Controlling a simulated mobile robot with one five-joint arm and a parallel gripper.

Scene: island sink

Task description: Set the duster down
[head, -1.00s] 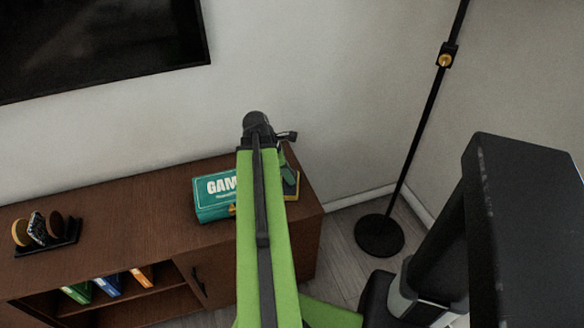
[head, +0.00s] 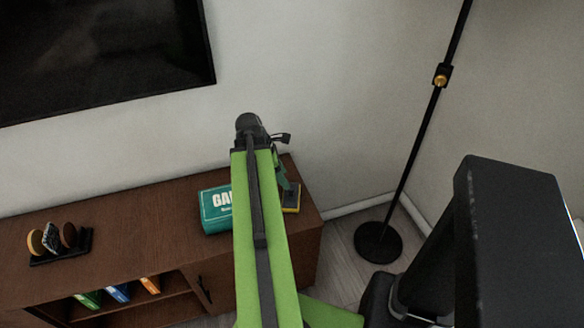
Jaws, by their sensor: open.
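A small dark block with a yellow edge, which looks like the duster (head: 292,199), sits on the brown cabinet top (head: 140,213) near its right end. My green arm hides its left part. My gripper (head: 283,178) is just above and beside the duster, mostly hidden behind my arm, with only a slim dark-green part showing. It is open. Whether a finger still touches the duster cannot be told.
A teal game box (head: 215,208) lies just left of my arm on the cabinet. A black rack with round pieces (head: 60,243) stands at the left. A floor lamp (head: 379,242) stands right of the cabinet. The cabinet top between rack and box is clear.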

